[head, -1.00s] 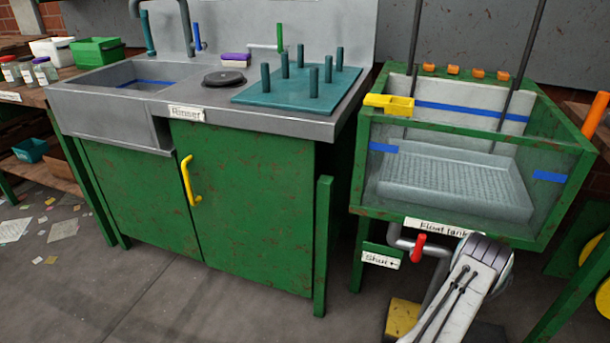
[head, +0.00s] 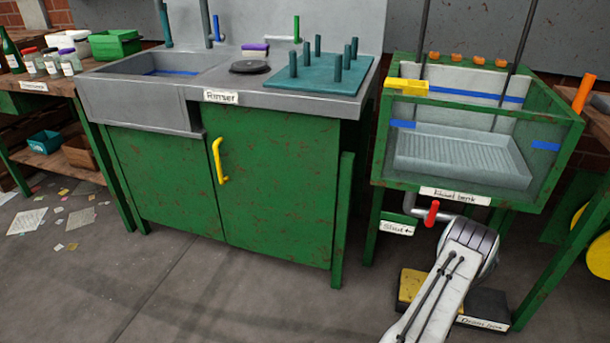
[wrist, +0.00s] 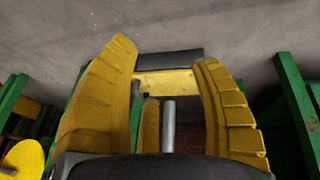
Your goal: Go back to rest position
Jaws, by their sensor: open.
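In the head view my white arm reaches up from the bottom right, in front of the float tank (head: 400,180); the gripper itself is not visible there. Behind the fingers in the wrist view are a yellow and black object (wrist: 165,82) and a grey post (wrist: 168,125).
The green Rinser cabinet (head: 275,190) with its sink and peg board (head: 305,78) stands in the middle. A red valve handle (head: 432,213) and a drain box (head: 485,307) are close to my arm. The floor (head: 200,300) in front is clear; paper scraps lie at left.

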